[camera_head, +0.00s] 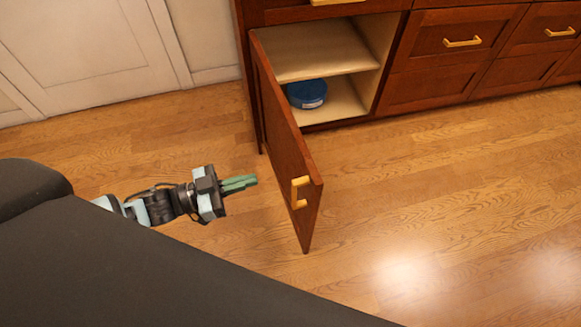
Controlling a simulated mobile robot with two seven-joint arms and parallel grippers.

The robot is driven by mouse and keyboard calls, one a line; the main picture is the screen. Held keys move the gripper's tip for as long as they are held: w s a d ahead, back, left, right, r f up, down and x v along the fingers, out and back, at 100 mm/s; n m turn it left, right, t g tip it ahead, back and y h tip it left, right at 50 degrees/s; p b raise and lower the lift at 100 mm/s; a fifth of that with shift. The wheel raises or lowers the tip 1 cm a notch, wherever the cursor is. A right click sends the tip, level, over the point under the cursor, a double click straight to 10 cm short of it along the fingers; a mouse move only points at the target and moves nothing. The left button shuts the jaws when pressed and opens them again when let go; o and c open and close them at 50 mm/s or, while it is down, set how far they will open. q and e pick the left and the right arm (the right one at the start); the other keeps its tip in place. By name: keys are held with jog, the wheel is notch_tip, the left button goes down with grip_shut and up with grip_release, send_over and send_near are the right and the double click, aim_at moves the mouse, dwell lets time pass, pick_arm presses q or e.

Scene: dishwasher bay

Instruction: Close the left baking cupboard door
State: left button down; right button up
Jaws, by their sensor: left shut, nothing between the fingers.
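The left cupboard door (281,140) is dark red-brown wood and stands wide open, swung out from its hinge side at the left of the cupboard opening. Its brass-coloured handle (299,192) is near the free edge. The open cupboard (318,52) shows a pale shelf and interior. My left gripper (254,182) has green fingers, is shut and empty, and points right toward the door's left face, with a gap between them. My right gripper is not in view.
A blue round container (307,93) sits inside the cupboard on its floor. Closed drawers (459,42) with brass handles are to the right. A white panelled door (80,45) is at the back left. The wooden floor (440,190) right of the door is clear.

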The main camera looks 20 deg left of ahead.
aim_at(303, 165)
pick_arm(q)
jog(key=x, duration=1)
jog(key=shift+w+d, duration=0.15)
jog(key=shift+d, duration=0.15)
